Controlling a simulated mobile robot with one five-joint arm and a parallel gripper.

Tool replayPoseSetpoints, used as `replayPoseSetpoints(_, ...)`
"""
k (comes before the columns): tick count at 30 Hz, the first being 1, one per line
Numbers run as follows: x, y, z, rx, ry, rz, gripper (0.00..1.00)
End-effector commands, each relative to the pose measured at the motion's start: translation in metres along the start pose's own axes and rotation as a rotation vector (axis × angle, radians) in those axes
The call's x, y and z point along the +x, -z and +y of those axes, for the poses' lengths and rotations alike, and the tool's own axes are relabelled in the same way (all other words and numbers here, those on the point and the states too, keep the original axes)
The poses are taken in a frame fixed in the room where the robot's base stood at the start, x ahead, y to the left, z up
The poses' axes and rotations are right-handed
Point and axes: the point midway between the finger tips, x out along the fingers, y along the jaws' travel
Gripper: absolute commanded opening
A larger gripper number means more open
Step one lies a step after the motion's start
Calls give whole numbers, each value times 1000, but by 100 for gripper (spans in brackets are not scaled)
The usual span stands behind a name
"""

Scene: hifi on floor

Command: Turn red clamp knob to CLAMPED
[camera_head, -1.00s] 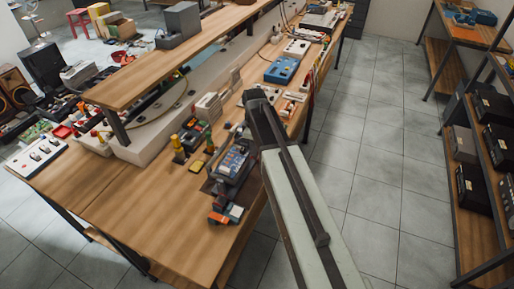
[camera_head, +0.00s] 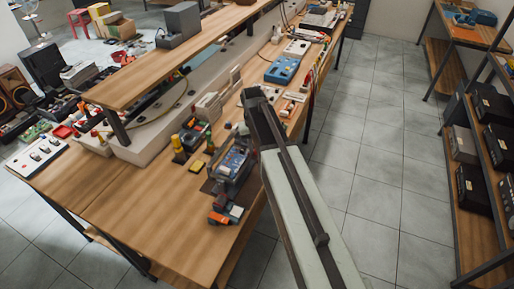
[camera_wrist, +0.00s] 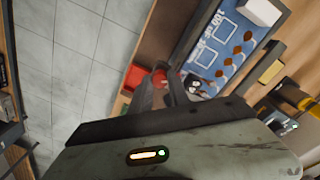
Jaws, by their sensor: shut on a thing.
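The red clamp knob (camera_wrist: 159,77) shows in the wrist view between the tips of my gripper (camera_wrist: 165,88), at the edge of a fixture. My gripper is shut on it. Most of the knob is hidden by the fingers, and its pointer and any CLAMPED marking cannot be read. The fixture holds a blue board (camera_wrist: 222,50) with white lines and several copper-coloured round parts. In the head view the fixture (camera_head: 232,165) sits near the bench's right edge, beside my arm; the knob cannot be made out there.
A red block (camera_wrist: 134,78) lies left of the fingers in the wrist view. Yellow-topped bottles (camera_head: 178,146) stand left of the fixture on the bench (camera_head: 130,215). A blue device (camera_head: 282,69) is farther back.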

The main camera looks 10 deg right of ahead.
Motion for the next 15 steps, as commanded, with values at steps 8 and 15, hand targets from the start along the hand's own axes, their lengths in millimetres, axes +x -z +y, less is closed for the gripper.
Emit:
replayPoseSetpoints(8, 0, 1, 0, 241, 1, -7, 0)
replayPoseSetpoints(15, 0, 2, 0, 396, 1, -12, 0)
